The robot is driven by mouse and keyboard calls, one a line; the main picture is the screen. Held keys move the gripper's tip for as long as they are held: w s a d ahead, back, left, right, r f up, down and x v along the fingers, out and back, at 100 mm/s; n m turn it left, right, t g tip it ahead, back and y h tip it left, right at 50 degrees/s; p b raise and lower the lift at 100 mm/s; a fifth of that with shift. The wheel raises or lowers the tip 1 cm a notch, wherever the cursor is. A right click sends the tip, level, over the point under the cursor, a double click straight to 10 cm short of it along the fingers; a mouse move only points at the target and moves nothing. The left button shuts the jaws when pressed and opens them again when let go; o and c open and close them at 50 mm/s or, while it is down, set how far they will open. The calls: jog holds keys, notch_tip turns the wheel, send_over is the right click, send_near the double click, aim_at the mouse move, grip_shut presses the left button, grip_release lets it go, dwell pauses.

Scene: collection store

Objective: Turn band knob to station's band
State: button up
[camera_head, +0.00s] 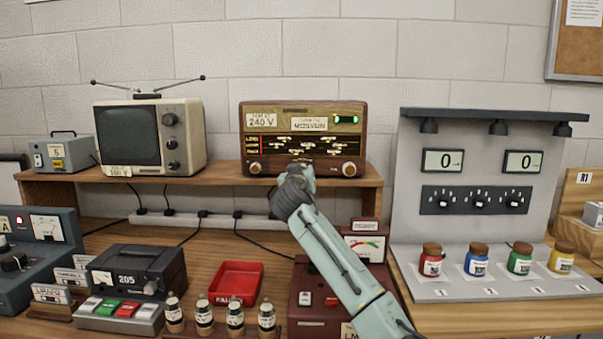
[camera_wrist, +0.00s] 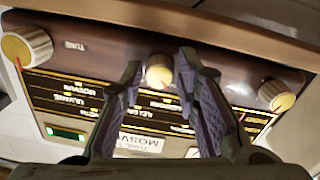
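The wooden radio (camera_head: 370,140) stands on the shelf, its green lamp lit; it fills the wrist view upside down (camera_wrist: 100,50). Its card (camera_head: 310,125) seems to read "TUNE TO MOSVUM". In the wrist view, the middle knob (camera_wrist: 160,76), which I take for the band knob, shows between my fingertips. My gripper (camera_wrist: 158,62) is open, one finger on each side of the knob; I cannot tell whether they touch it. In the head view my gripper (camera_head: 300,172) hides that knob. The outer knobs (camera_head: 255,168) and (camera_head: 349,169) are clear; the wrist view shows the TUNE knob (camera_wrist: 27,46).
A small television (camera_head: 150,135) stands left of the radio on the shelf (camera_head: 225,180). Below are a red tray (camera_head: 236,283), small bottles (camera_head: 235,318) and a meter box (camera_head: 365,245). A grey panel with colored jars (camera_head: 475,262) stands at right.

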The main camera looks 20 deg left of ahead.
grip_shut()
jog(key=shift+f+m+b, duration=0.15)
jog(key=shift+m+b, duration=0.15)
jog(key=m, duration=1.6)
jog(key=shift+r+m, duration=0.3)
jog(key=shift+m, duration=0.3)
dwell(0.4)
jog(key=shift+o, duration=1.9)
grip_release()
